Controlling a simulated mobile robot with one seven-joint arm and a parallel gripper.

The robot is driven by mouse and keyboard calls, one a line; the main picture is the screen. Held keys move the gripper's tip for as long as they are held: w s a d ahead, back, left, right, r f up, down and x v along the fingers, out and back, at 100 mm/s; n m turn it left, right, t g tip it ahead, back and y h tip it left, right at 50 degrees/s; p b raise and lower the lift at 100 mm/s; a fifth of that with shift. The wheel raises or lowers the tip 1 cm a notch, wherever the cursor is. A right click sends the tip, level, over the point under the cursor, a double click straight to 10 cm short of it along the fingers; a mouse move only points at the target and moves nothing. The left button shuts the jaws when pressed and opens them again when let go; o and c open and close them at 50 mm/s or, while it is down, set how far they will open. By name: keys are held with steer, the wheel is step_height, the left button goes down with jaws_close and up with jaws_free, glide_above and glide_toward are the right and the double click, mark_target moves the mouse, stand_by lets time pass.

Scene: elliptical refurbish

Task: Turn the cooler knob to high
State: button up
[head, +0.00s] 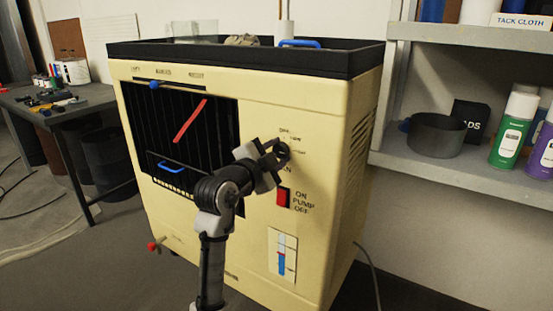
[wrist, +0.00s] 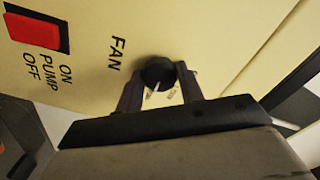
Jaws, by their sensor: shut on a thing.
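The cooler (head: 255,105) is a cream box with a black top rim and a dark front grille. Its fan knob (head: 283,151) is a small dark round knob on the right of the front panel. In the wrist view the black knob (wrist: 158,73) sits beside the word FAN, with a pale pointer mark on its lower part. My gripper (head: 276,149) reaches the panel from the front. In the wrist view my gripper (wrist: 160,82) has one finger on each side of the knob, shut on it. The setting labels around the knob are partly hidden and too small to read fully.
A red pump switch (head: 283,197) sits just below the knob and also shows in the wrist view (wrist: 33,30). A level gauge (head: 282,255) is lower on the panel. Shelves (head: 470,170) with bottles stand right; a dark workbench (head: 75,108) stands left.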

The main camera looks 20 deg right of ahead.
stand_by(0.5)
steer(key=o, duration=1)
steer(key=v, duration=1.3)
steer(key=shift+s+a, duration=0.25)
steer(key=shift+a, duration=0.05)
